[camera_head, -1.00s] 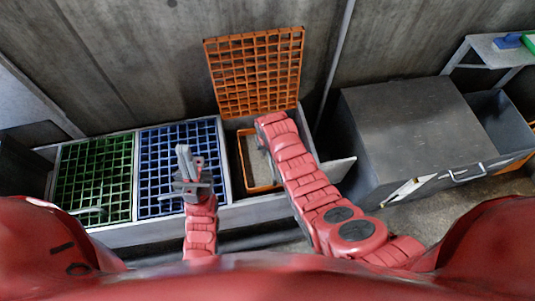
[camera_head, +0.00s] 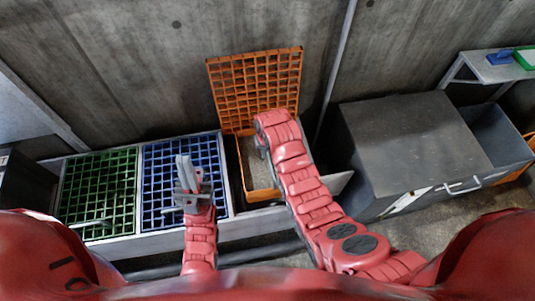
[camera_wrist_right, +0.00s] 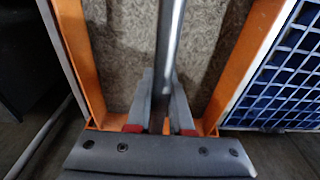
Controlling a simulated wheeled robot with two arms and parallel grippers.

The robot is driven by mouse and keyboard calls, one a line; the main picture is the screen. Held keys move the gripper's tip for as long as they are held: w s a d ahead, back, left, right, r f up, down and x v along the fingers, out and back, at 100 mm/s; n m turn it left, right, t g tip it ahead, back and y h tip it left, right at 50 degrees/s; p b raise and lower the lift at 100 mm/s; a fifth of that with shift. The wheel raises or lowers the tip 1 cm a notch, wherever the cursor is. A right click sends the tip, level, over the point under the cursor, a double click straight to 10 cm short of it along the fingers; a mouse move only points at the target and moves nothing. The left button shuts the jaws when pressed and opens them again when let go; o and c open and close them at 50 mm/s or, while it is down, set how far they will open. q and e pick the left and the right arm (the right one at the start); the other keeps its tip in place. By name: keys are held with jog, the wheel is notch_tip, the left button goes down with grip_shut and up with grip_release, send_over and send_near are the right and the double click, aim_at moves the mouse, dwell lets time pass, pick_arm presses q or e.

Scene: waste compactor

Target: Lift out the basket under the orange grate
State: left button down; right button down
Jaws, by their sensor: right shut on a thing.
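The orange grate (camera_head: 255,85) stands raised against the back wall. Below it is the orange-rimmed basket (camera_head: 248,165), partly hidden behind my right arm. In the head view its front end overlaps the bin's front edge. The wrist view shows the basket's orange side walls (camera_wrist_right: 240,70) around a rough grey-brown surface. My right gripper (camera_wrist_right: 160,85) is shut around a grey metal bar, which looks like the basket's handle, between those walls. My left gripper (camera_head: 185,170) hangs above the blue grate and appears empty. Its fingers look close together, but the gap is unclear.
The blue grate (camera_head: 207,165) and green grate (camera_head: 97,185) lie closed to the left. A grey metal box (camera_head: 405,135) with an open bin beside it stands at right. Concrete floor is free in front of the box.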

notch_tip(320, 180, up, 7)
jog(key=p, duration=0.3)
jog(key=shift+r, duration=0.1)
jog(key=shift+r+p, duration=0.8)
jog(key=shift+r, duration=1.05)
